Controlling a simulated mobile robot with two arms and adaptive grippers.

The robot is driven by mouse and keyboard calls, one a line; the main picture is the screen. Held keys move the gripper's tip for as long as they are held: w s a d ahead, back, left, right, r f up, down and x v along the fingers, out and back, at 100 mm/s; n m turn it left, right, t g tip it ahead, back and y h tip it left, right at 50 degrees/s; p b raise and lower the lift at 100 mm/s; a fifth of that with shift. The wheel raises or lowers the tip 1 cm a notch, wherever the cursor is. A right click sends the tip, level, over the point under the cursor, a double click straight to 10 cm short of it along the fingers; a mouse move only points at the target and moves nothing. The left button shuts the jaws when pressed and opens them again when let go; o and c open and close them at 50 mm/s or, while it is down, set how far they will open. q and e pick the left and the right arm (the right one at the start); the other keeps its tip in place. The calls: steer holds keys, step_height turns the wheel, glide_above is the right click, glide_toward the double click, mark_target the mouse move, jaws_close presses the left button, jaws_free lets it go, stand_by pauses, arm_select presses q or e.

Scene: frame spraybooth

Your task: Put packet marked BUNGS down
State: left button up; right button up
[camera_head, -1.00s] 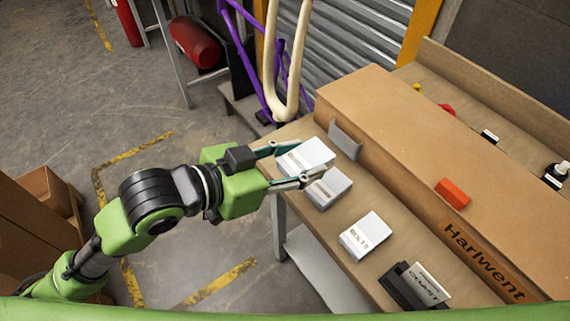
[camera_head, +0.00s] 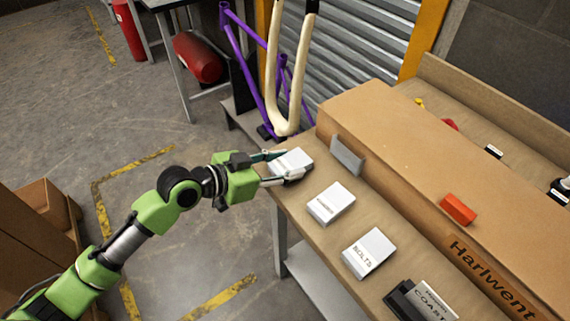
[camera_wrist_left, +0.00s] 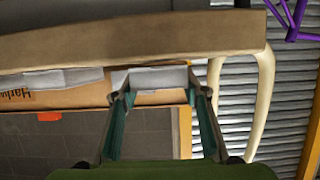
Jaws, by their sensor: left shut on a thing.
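My left gripper (camera_head: 284,168) is shut on a white packet (camera_head: 292,160) at the far left end of the brown bench (camera_head: 304,222). Its fingers grip two opposite sides of the packet, whose marking I cannot read. In the left wrist view the packet (camera_wrist_left: 150,77) sits between the fingertips, at or very close to the bench top; I cannot tell if it touches. My right gripper is not in view.
A white packet with unreadable print (camera_head: 331,203) and one marked BOLTS (camera_head: 368,252) lie nearer along the bench. A long brown ledge (camera_head: 400,150) and a grey plate (camera_head: 347,155) border the strip.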

arm_select(q)
steer(key=shift+f, duration=0.15)
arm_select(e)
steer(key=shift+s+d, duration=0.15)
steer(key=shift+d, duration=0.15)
arm_select(q)
steer(key=shift+f, duration=0.1)
steer(key=o, duration=1.1)
steer(key=shift+o, duration=0.2)
steer(key=b+v, duration=0.1)
steer(key=v, duration=1.1)
steer(key=shift+b, duration=0.3)
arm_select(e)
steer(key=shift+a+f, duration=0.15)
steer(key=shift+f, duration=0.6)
